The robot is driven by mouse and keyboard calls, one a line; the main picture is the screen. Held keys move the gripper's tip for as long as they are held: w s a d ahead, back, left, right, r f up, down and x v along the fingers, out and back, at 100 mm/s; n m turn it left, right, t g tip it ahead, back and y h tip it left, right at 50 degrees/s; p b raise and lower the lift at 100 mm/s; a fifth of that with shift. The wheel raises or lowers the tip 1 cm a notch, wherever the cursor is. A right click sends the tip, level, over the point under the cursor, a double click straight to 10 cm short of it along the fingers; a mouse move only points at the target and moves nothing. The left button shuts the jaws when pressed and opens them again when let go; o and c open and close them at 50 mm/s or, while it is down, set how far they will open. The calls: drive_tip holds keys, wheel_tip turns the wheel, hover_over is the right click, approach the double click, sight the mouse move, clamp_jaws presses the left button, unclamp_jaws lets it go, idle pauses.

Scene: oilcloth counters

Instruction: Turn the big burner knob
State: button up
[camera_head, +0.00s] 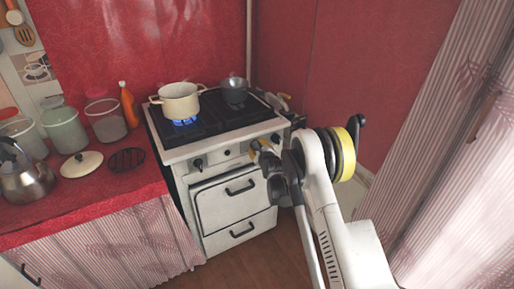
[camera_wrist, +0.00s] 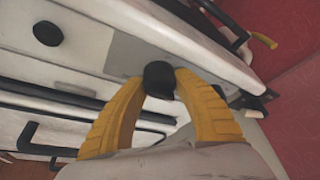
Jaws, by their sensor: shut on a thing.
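The white stove (camera_head: 215,150) stands at the counter's right end, its black knobs along the front panel. In the wrist view, a black knob (camera_wrist: 159,77) sits between the yellow fingertips of my gripper (camera_wrist: 160,82). The gripper is shut on this knob. Another black knob (camera_wrist: 47,33) on the panel is apart from the gripper. In the head view, my gripper (camera_head: 257,150) is at the right part of the panel and hides the held knob. A left knob (camera_head: 197,164) and a small middle knob (camera_head: 227,153) are visible. I cannot read any knob marking.
A cream pot (camera_head: 180,101) stands over a lit blue flame (camera_head: 184,122); a dark pot (camera_head: 234,91) stands behind right. Oven handles (camera_head: 241,188) stick out below the panel. A kettle (camera_head: 22,178), jars and an orange bottle (camera_head: 128,104) stand on the red counter (camera_head: 95,199).

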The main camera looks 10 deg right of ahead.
drive_tip(key=o, duration=1.2)
